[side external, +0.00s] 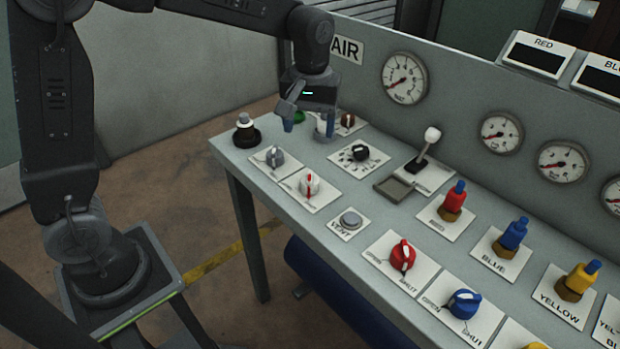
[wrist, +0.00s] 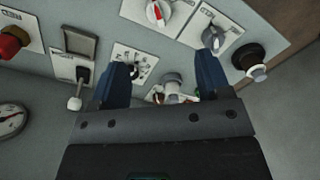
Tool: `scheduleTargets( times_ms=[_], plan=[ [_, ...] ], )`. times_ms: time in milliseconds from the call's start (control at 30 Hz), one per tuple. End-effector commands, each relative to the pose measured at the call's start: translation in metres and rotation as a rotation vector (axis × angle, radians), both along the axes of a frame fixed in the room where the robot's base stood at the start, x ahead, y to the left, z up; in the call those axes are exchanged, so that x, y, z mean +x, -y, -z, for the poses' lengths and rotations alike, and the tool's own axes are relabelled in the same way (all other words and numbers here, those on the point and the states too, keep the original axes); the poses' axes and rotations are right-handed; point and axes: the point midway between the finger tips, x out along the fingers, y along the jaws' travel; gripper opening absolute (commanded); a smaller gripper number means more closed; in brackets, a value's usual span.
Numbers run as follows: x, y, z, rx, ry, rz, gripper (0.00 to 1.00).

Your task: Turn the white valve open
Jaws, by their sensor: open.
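My gripper (side external: 308,124) is open, with its blue-tipped fingers pointing down over the far left end of the sloped grey panel. A whitish upright fitting (side external: 322,127) stands at the fingers, partly hidden by them. In the wrist view the fitting (wrist: 172,84) shows between the two fingers (wrist: 165,66), and I cannot tell whether either touches it. A white knob with a red pointer (side external: 309,186) sits on a labelled plate nearer the front edge; it also shows at the top of the wrist view (wrist: 157,12). I cannot read its label.
A black fitting with a white cap (side external: 245,132) stands at the panel's left corner. Near my gripper are a grey knob (side external: 273,156), a black dial (side external: 358,154) and a white-topped lever (side external: 427,148). The gauge wall (side external: 452,90) rises behind. Red (side external: 402,255) and blue (side external: 463,304) knobs lie right.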

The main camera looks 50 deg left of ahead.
Motion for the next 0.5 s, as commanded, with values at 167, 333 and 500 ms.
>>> scheduleTargets(
  times_ms=[167, 333, 500],
  plan=[
    [0.008, 0.001, 0.011, 0.003, -0.022, -0.028, 0.71],
    [0.007, 0.0, 0.031, 0.004, -0.024, -0.028, 0.71],
    [0.005, -0.001, 0.066, 0.004, -0.026, -0.027, 0.71]
  ],
)
